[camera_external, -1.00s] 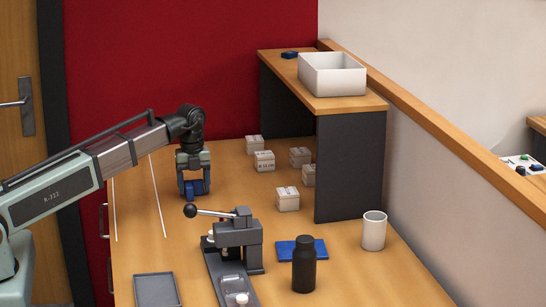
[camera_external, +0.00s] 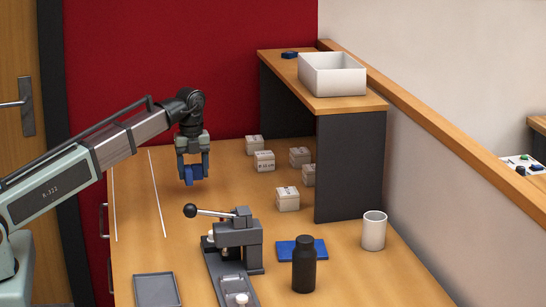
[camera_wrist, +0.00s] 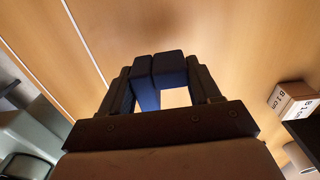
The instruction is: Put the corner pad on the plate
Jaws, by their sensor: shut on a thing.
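My gripper (camera_external: 192,178) hangs above the left part of the table, with its fingers pointing down. It is shut on a blue piece, apparently the corner pad (camera_external: 190,181). In the wrist view the gripper (camera_wrist: 155,70) shows its dark fingers closed around a blue shape (camera_wrist: 148,97), with a pale patch beside it; the fingers hide much of its outline. A flat blue slab (camera_external: 288,251) lies on the table behind the black bottle, and a grey shallow tray (camera_external: 156,289) lies at the front left. I cannot tell which one is the plate.
A lever press (camera_external: 238,240) stands mid-table, near the black bottle (camera_external: 304,265) and a white mug (camera_external: 374,231). Several labelled boxes (camera_external: 287,199) stand behind. A raised shelf (camera_external: 350,104) carries a white bin (camera_external: 332,76). Table left of the press is clear.

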